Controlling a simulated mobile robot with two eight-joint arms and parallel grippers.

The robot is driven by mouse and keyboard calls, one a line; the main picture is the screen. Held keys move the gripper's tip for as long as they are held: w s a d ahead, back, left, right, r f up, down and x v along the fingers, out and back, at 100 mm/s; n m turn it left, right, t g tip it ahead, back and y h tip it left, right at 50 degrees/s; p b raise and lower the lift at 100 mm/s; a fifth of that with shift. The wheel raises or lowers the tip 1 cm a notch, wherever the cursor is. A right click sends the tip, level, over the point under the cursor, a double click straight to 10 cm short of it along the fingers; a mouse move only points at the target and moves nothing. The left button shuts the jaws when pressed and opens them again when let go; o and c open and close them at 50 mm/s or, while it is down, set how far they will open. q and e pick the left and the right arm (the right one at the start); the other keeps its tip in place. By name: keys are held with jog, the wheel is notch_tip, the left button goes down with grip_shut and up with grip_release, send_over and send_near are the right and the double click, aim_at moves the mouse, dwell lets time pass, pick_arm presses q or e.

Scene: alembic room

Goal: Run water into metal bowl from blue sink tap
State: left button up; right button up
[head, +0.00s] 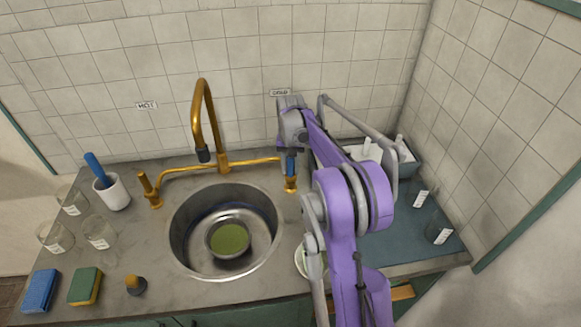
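The metal bowl (211,242) sits in the round steel sink, with a green surface inside it. The brass spout (197,105) arches above the sink, its dark nozzle over the back left part. No water stream shows from it. The blue tap (291,170) stands on a brass base at the sink's back right, under the COLD sign (280,92). My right gripper (288,145) is at the top of this tap, pointing down. Its fingers are small and partly hidden, so I cannot tell whether they touch or grip the handle. My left gripper is not in view.
The other brass tap (147,186) stands left of the sink. A white cup (113,193) with a blue-handled tool, glass beakers (100,233) and sponges (85,287) are at left. A grey bin (402,162) and labelled glasses (438,230) are at right.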

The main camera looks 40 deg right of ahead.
grip_shut()
dwell(1.1)
